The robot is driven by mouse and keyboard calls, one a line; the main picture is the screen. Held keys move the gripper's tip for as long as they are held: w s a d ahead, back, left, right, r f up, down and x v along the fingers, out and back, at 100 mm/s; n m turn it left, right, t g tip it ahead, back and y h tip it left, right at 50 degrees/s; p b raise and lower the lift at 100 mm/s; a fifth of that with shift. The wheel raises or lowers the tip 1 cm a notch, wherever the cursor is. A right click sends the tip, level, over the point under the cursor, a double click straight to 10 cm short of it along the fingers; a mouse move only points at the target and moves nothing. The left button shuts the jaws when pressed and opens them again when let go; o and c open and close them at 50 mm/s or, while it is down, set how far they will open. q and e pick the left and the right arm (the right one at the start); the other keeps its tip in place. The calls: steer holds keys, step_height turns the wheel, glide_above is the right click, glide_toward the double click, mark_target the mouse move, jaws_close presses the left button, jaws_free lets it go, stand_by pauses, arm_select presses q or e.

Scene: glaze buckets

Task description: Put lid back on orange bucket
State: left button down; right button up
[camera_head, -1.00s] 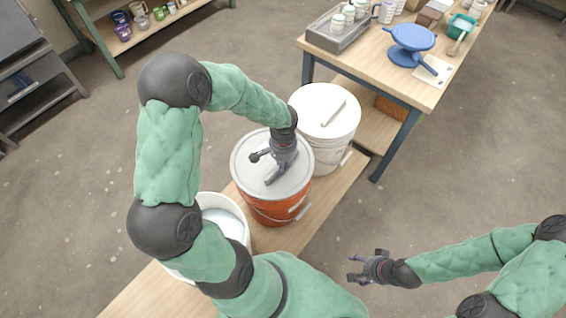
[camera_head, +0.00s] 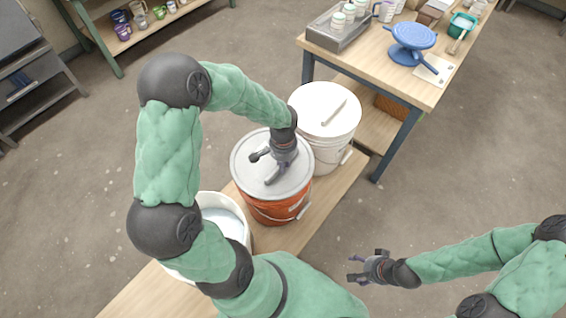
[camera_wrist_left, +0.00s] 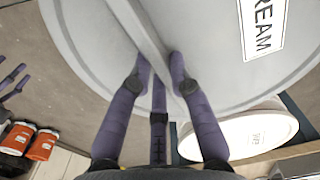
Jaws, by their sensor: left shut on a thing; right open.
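The orange bucket (camera_head: 265,212) stands on the low wooden bench, between two white buckets. Its pale grey round lid (camera_head: 247,172) lies over the bucket's mouth and looks about level and centred; I cannot tell whether it is fully seated. My left gripper (camera_head: 268,168) comes down onto the lid from above. In the left wrist view its fingers (camera_wrist_left: 160,62) are shut on the lid's raised bar handle (camera_wrist_left: 146,30), and part of a printed label shows on the lid. My right gripper (camera_head: 362,268) is open and empty, away from the bench at lower right.
A white bucket with a white lid (camera_head: 315,100) stands close behind the orange one. An open white bucket (camera_head: 226,215) with pale contents stands in front, partly behind my left arm. A worktable (camera_head: 420,87) with a blue stand (camera_head: 411,38) is at upper right.

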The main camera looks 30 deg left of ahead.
arm_select(q)
steer(key=shift+f, duration=0.1)
stand_by(0.3)
steer(key=c, duration=0.6)
jaws_free()
steer(key=shift+r+p, duration=2.6)
steer(key=shift+r, duration=0.85)
jaws_close()
